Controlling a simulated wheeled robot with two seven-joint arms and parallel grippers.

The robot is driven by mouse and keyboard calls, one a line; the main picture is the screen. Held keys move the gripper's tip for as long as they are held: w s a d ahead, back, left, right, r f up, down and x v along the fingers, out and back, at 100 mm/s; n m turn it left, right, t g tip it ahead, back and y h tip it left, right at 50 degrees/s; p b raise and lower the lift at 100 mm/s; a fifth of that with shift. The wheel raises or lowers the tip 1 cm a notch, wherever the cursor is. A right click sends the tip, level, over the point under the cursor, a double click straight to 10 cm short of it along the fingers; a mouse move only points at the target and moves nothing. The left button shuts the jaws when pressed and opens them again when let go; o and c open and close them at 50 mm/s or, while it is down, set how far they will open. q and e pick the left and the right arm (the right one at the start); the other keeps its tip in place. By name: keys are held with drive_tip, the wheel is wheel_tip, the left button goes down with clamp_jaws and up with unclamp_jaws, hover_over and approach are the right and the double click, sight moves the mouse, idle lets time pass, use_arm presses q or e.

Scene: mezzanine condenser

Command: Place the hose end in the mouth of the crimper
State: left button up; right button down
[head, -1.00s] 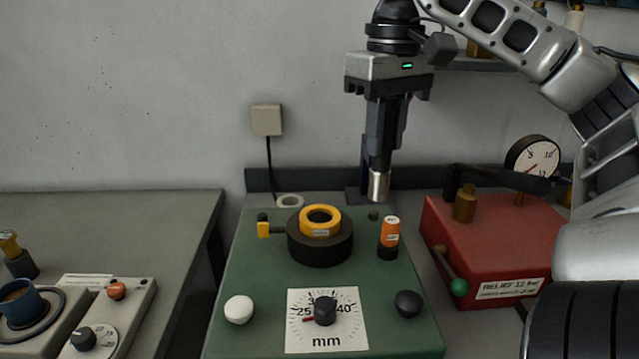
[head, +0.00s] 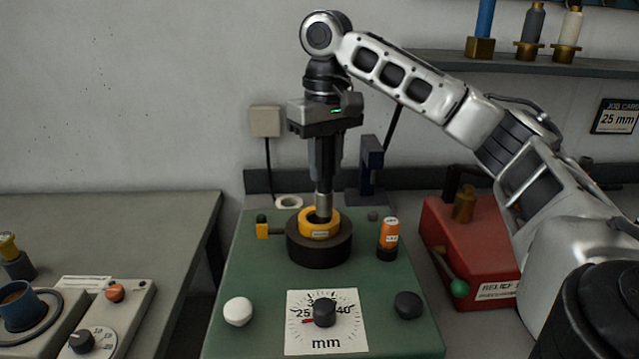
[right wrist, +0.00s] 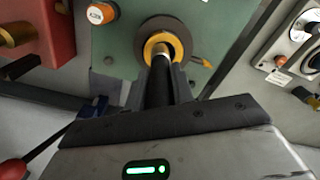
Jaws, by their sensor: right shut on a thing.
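The crimper (head: 250,290) is a green block with a black round head (head: 320,252) and a yellow ring (head: 305,228) around its mouth. My right gripper (head: 325,165) points down above the mouth, shut on a dark hose. The silver hose end (head: 323,203) hangs upright below the fingers. Its tip overlaps the ring's opening; I cannot tell how deep it sits. In the right wrist view the silver hose end (right wrist: 162,61) lines up with the yellow ring (right wrist: 150,45). My left gripper is not in view.
An orange-capped knob (head: 389,234) stands right of the crimper head, and a yellow lever (head: 268,230) sticks out left. The dial plate (head: 345,342) is in front. A red relief box (head: 440,225) stands to the right. A blue bracket (head: 371,160) stands behind.

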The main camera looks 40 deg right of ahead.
sight(320, 184)
drive_tip(key=shift+w+a+f, duration=0.1)
drive_tip(key=shift+w+f, duration=0.4)
drive_tip(key=shift+f, duration=0.05)
drive_tip(key=shift+w+f, duration=0.15)
drive_tip(key=shift+f, duration=1.55)
drive_tip(key=shift+f, duration=0.2)
drive_tip(key=c, duration=1.2)
unclamp_jaws()
drive_tip(key=shift+r, duration=0.15)
wheel_tip(320, 184, up, 12)
drive_tip(key=shift+r, duration=0.1)
